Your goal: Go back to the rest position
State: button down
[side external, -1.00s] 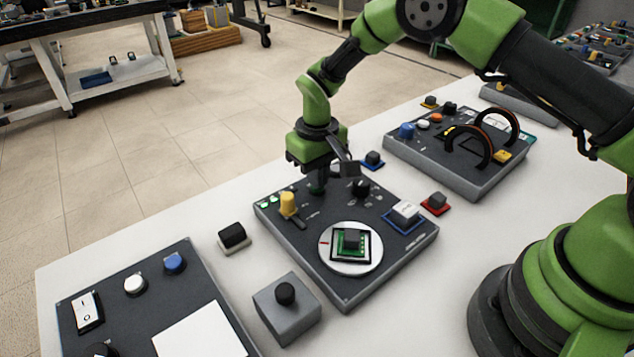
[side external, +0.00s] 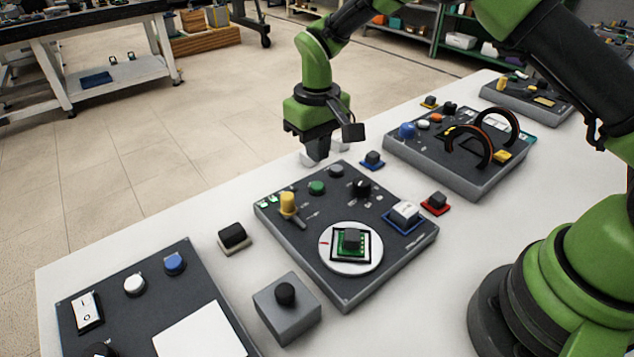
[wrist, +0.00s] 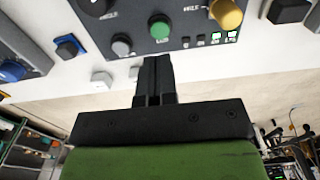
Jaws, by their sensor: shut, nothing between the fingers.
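My gripper (side external: 318,152) is shut and empty. In the side view it hangs in the air above the far edge of the middle control panel (side external: 330,285), apart from it. In the wrist view the closed fingers (wrist: 154,75) point at the panel's edge, near a green button (wrist: 159,27) and a grey button (wrist: 122,45). The same green button (side external: 317,187) and grey button (side external: 336,171) show uncovered in the side view. The panel also carries a yellow knob (side external: 288,201), a black knob (side external: 361,188) and a round white plate (side external: 342,262) with a green board.
A panel with two dark arches (side external: 470,180) stands at the right. A panel with blue and white buttons (side external: 140,310) is at front left. A grey box with a black knob (side external: 287,315) and several small blocks stand between. Open floor lies beyond the table.

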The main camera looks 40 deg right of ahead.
jog(key=s+d+r+m+t+y, duration=0.15)
jog(key=s+r, duration=0.25)
jog(key=r, duration=0.5)
jog(key=s+d+r+t, duration=0.15)
jog(key=s+r, duration=0.25)
jog(key=r, duration=0.4)
jog(key=s+r+m+t, duration=0.1)
jog(key=s+r+t, duration=0.1)
jog(key=s, duration=0.6)
jog(key=s+r+m+t, duration=0.1)
jog(key=s+r+t, duration=0.1)
jog(key=s, duration=0.7)
jog(key=shift+d, duration=0.45)
jog(key=shift+m+y, duration=0.25)
